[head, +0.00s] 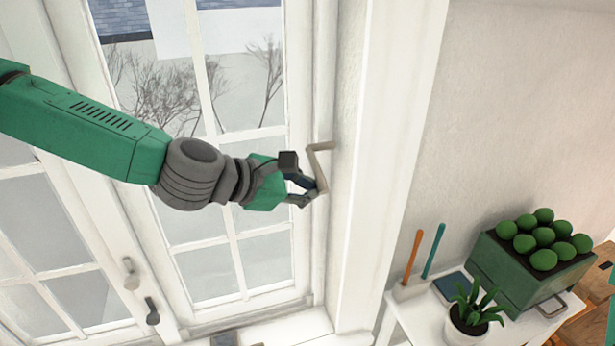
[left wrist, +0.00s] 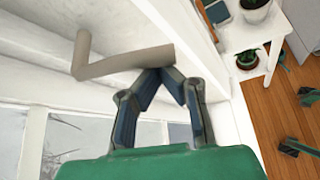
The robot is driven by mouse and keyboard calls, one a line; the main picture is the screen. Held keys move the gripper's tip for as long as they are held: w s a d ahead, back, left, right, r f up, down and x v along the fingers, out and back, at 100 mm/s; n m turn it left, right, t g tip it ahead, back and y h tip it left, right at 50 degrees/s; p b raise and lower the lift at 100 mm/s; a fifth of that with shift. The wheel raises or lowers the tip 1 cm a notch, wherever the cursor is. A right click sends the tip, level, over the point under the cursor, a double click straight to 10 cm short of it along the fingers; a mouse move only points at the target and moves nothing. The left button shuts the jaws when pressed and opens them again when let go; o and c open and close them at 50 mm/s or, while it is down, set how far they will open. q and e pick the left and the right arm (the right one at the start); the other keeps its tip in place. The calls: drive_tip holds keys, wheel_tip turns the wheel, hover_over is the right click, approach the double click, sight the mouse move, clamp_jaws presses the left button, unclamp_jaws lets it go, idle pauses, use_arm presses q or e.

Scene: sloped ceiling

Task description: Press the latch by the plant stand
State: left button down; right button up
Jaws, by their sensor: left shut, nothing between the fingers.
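The latch (head: 321,148) is a beige, crank-shaped handle on the white window frame, on the side toward the plant stand. It also shows in the left wrist view (left wrist: 112,65), its bar reaching right to my fingertips. My left gripper (head: 319,191) is shut and empty, its tips at the free end of the latch bar; in the left wrist view (left wrist: 160,72) they look touching or very close. The plant stand (head: 399,313) is a white table at the lower right, also at the top of the left wrist view (left wrist: 237,39).
Two more handles (head: 131,272) (head: 152,311) sit on the left window panel. The wall above the stand is clear.

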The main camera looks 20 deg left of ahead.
use_arm(q)
drive_tip(key=shift+s+d+r+n+g+h+p, duration=0.1)
drive_tip(key=shift+s+r+n+g+h+p, duration=0.05)
drive_tip(key=shift+r+n+g+p, duration=0.35)
drive_tip(key=shift+s+d+r+n+g+h+p, duration=0.1)
drive_tip(key=shift+s+r+n+g+h+p, duration=0.15)
drive_tip(key=shift+p, duration=0.35)
drive_tip(key=shift+w+r, duration=0.1)
